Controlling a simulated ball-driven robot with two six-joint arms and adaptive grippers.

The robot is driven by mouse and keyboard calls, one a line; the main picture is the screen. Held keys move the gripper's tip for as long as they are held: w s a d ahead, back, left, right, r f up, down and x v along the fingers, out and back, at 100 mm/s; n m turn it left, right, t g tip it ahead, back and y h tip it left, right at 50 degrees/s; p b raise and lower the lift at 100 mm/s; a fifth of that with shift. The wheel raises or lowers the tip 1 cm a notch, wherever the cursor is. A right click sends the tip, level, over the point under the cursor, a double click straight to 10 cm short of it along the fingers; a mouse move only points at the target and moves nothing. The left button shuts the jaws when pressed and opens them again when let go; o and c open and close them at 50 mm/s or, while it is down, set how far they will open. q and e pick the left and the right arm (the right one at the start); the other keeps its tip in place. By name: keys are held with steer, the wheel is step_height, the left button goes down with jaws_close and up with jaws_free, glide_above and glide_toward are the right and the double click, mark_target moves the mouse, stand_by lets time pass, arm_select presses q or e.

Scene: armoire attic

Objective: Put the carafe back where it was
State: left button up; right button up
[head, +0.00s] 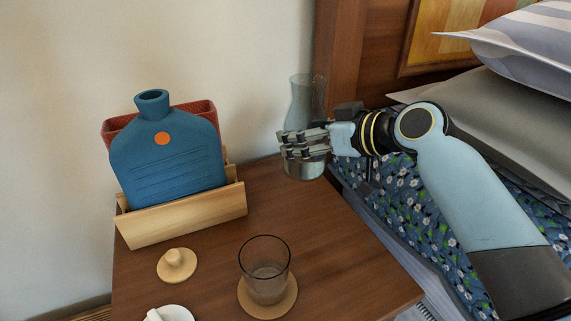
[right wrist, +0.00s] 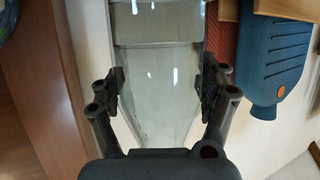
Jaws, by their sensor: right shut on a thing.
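The clear glass carafe (head: 302,98) is upright at the back right of the wooden nightstand (head: 330,240). My right gripper (head: 292,146) is shut on its middle, coming in from the right. Its neck shows above the fingers and its base below them. I cannot tell whether the base touches the nightstand top. In the right wrist view the clear carafe (right wrist: 160,92) lies between the two dark fingers of the right gripper (right wrist: 163,86). My left gripper is not in view.
A blue hot-water bottle (head: 165,160) stands in a wooden holder (head: 185,222) at the left, with a red item behind it. A drinking glass (head: 265,270) stands on a round coaster (head: 268,306). A wooden knobbed lid (head: 177,265) lies nearby. The bed (head: 400,205) borders the right side.

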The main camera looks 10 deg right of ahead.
steer(key=w+a+f+b, duration=0.1)
steer(key=f, duration=0.1)
steer(key=w+a+f+b, duration=0.1)
steer(key=f, duration=0.1)
steer(key=w+f+b, duration=0.1)
steer(key=w+f, duration=0.1)
steer(key=shift+a+f, duration=0.3)
steer(key=shift+a, duration=0.1)
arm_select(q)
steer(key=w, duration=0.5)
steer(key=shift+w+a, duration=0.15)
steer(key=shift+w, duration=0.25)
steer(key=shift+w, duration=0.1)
arm_select(e)
steer(key=shift+f, duration=0.1)
steer(key=shift+f, duration=0.1)
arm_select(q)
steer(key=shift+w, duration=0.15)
arm_select(e)
steer(key=o, duration=1.7)
